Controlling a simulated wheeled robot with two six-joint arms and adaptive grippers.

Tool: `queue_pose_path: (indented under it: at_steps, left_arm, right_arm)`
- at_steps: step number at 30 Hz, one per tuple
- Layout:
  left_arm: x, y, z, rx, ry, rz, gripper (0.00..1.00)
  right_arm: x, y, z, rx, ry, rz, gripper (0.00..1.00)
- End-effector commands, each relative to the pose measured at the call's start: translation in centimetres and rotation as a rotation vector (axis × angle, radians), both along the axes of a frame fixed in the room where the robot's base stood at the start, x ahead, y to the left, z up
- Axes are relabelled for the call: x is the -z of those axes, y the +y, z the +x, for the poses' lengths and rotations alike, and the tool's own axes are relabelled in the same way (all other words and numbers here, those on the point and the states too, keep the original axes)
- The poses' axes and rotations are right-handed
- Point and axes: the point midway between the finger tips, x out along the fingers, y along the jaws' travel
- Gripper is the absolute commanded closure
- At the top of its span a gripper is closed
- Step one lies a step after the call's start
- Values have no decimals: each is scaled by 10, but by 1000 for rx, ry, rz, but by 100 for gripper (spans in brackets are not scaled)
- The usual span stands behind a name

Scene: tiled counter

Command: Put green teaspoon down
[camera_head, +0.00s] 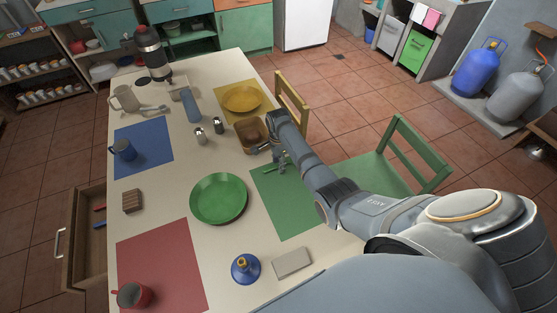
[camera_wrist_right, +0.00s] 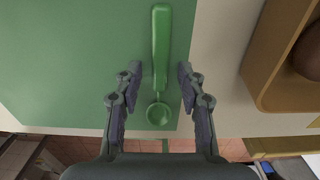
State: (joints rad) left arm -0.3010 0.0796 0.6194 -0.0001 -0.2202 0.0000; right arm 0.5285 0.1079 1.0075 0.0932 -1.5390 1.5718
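The green teaspoon (camera_wrist_right: 160,48) shows in the right wrist view, its handle pointing up the picture and its bowl (camera_wrist_right: 159,115) towards my gripper. It appears to lie on the green placemat (camera_wrist_right: 70,60). My right gripper (camera_wrist_right: 160,75) is open, with one finger on each side of the spoon and visible gaps between. In the head view, my right gripper (camera_head: 278,162) is low over the upper part of the green placemat (camera_head: 285,210), and a bit of the spoon (camera_head: 268,171) shows beside it. My left gripper is not in view.
A brown basket (camera_head: 247,146) holding a round brown thing stands close to my right gripper. A green plate (camera_head: 218,198) lies left of the mat. Two small shakers (camera_head: 218,125) stand beyond it. A green chair (camera_head: 395,155) is at the table's right edge.

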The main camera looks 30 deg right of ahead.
Motion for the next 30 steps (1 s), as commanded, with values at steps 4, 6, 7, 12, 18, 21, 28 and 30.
queue_pose_path:
  at_steps: [4, 6, 7, 12, 18, 21, 28, 30]
  left_arm:
    - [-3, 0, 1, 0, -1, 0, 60]
    - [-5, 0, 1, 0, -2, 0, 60]
    - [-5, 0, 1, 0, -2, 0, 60]
    - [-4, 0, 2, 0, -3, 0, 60]
    - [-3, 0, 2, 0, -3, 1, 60]
    - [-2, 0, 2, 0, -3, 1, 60]
    - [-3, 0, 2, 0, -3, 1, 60]
    - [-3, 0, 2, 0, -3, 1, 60]
  right_arm:
    - [-20, 0, 1, 0, -4, 0, 60]
    - [-37, 0, 1, 0, -6, 0, 60]
    - [-44, 0, 2, 0, -6, 0, 60]
    - [-85, 0, 2, 0, -5, 0, 60]
    - [-115, 0, 1, 0, -2, 0, 60]
    - [-121, 0, 0, 0, 0, 0, 60]
    - [-122, 0, 0, 0, 0, 0, 60]
    - [-122, 0, 0, 0, 0, 0, 60]
